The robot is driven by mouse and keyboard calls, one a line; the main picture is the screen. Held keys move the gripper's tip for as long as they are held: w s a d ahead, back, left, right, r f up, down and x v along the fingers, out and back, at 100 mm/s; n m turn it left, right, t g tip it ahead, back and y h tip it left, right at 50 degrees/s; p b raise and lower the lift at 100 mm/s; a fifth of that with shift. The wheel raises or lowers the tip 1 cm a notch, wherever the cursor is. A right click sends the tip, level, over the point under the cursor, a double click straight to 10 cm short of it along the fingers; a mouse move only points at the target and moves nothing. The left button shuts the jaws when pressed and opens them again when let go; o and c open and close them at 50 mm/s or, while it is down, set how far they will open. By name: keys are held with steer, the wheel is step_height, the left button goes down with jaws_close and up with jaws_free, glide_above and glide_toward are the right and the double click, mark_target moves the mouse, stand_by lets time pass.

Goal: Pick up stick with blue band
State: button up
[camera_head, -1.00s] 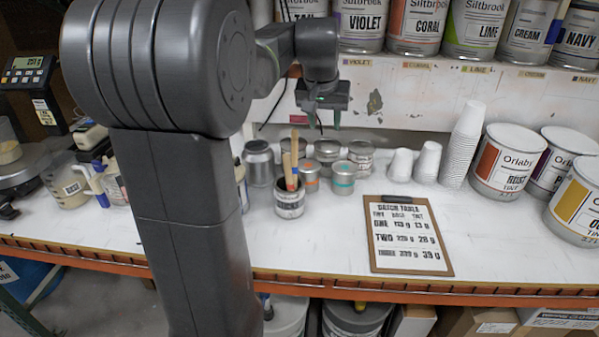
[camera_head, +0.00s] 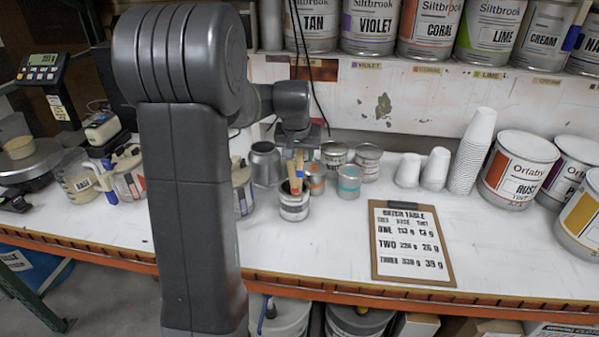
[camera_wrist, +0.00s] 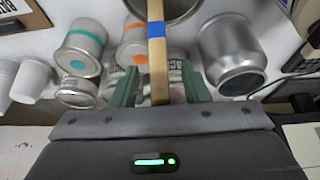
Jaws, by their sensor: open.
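The wooden stick with the blue band (camera_wrist: 157,60) runs between my gripper's (camera_wrist: 160,78) two green fingers in the wrist view. The fingers are open, with a gap on each side of the stick. The blue band shows just beyond the fingertips. In the head view the wooden sticks (camera_head: 297,170) lean upright in a small grey can (camera_head: 293,206). My gripper (camera_head: 305,148) is over the sticks' upper ends there. Its fingers are hard to make out in that view.
A teal-banded can (camera_head: 349,183) and an orange-marked can (camera_head: 316,180) stand close right of the stick can. A bare metal can (camera_head: 264,165) stands behind left. A clipboard (camera_head: 411,242) lies to the right. The bench front is clear.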

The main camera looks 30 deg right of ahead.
jaws_close()
stand_by(0.3)
